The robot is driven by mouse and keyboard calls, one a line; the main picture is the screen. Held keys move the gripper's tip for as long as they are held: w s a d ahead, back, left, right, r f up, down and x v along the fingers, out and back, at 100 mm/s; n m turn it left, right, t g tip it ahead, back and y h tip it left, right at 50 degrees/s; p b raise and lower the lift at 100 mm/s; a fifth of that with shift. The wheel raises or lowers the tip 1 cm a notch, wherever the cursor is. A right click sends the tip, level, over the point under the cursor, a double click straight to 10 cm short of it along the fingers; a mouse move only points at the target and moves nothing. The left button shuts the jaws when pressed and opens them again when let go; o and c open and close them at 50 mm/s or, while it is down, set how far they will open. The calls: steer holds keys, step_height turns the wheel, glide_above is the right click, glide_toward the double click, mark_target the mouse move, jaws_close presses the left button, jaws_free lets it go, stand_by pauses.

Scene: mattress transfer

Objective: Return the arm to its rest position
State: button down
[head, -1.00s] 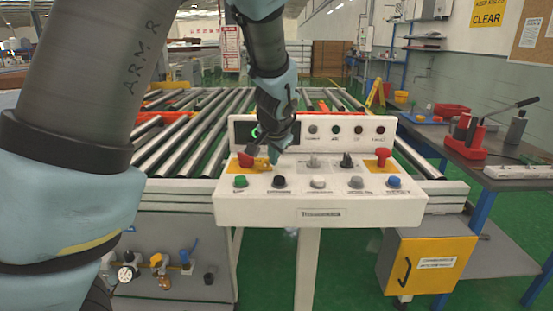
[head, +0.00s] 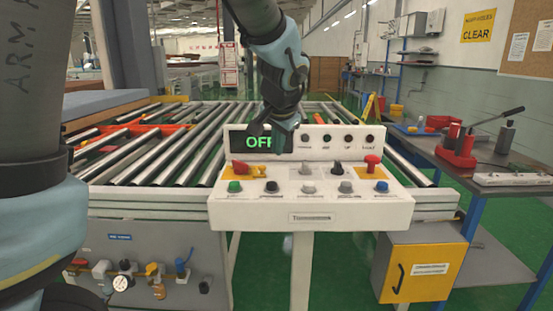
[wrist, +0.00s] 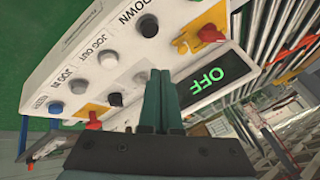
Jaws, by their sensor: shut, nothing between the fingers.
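My gripper (head: 279,146) is shut and empty in front of the white control panel (head: 312,212), above its buttons. In the wrist view its two teal fingers (wrist: 162,98) lie together, with nothing between them. My arm comes down from the top of the head view. The panel's display (head: 258,141) reads OFF in green, and the gripper covers its right part. The same display (wrist: 206,85) shows in full in the wrist view. A red switch (head: 240,167) on a yellow plate sits at the panel's left, and a red knob (head: 372,162) at its right.
A roller conveyor (head: 170,150) runs behind the panel. A blue-grey mattress-like slab (head: 105,102) lies at the left. Green floor shows around the panel's post.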

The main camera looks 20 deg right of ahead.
steer(key=w+a+f+n+g+y, duration=0.1)
steer(key=a+f+n, duration=0.2)
steer(key=a, duration=0.6)
steer(key=a+f+n+g+y, duration=0.15)
steer(key=a+f, duration=0.25)
steer(key=a, duration=0.6)
steer(key=s+a+f+n+g, duration=0.1)
steer(key=s+a+f+n, duration=0.1)
steer(key=a, duration=0.5)
steer(key=s+a+f+n+g, duration=0.1)
steer(key=s+a+f+n, duration=0.2)
steer(key=s+a+n, duration=0.2)
steer(key=s+a, duration=0.1)
steer(key=a, duration=0.2)
steer(key=shift+f, duration=0.35)
steer(key=c, duration=1.6)
jaws_free()
steer(key=shift+w, duration=0.1)
